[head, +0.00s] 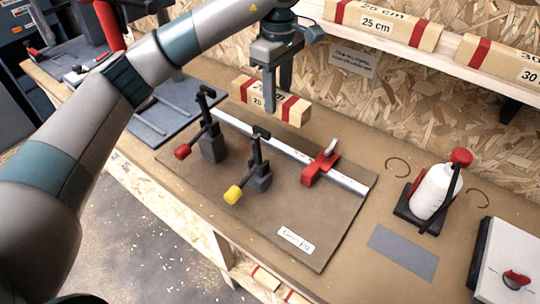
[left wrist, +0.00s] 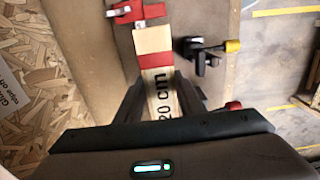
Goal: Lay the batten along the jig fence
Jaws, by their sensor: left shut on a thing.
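The batten is a pale wooden bar with red bands, marked 20 cm; its end shows in the head view (head: 298,114) and it runs up the middle of the left wrist view (left wrist: 154,42). My left gripper (head: 270,104) is shut on it near its middle, one finger on each side in the left wrist view (left wrist: 160,88). The jig fence (head: 285,150) is a pale metal strip along the back of the brown jig board (head: 262,222). The batten appears held above the fence's back left part; the exact gap cannot be told. A red stop (head: 320,166) sits on the fence. My right gripper is not in view.
Two black toggle clamps, one red-handled (head: 212,143) and one yellow-handled (head: 258,172), stand in front of the fence. A white bottle (head: 432,190) stands to the right. A shelf at the back holds 25 cm (head: 376,22) and 30 cm battens.

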